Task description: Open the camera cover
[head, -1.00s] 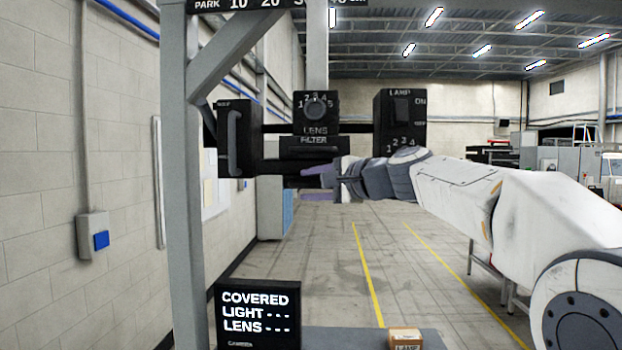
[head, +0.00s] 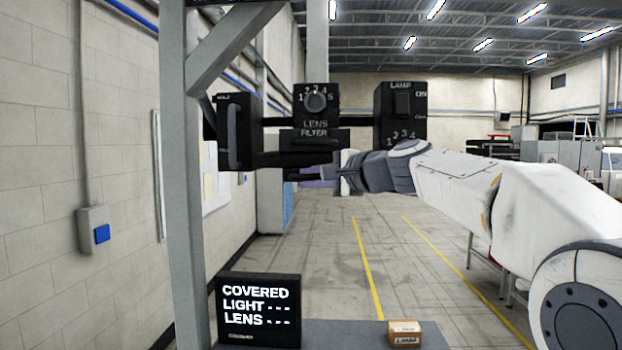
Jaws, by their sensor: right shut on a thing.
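The camera rig hangs on a grey post. Its middle black unit (head: 316,108) is marked LENS FILTER and has a numbered knob. Below it is a wide black camera body, and a dark handle (head: 297,177), apparently the camera cover's, sits low at its front. My right gripper (head: 312,178) reaches in from the right, level, with its purple fingers shut on this handle. The fingers and wrist partly hide the handle. A small screen (head: 259,309) reads COVERED, with dashes after LIGHT and LENS. My left gripper is not in view.
A black LAMP box (head: 401,115) with a switch is right of the knob, just above my right wrist. A black box with a vertical handle (head: 234,137) is at the left. A grey post (head: 183,200) stands left. A small carton (head: 404,334) lies on the shelf below.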

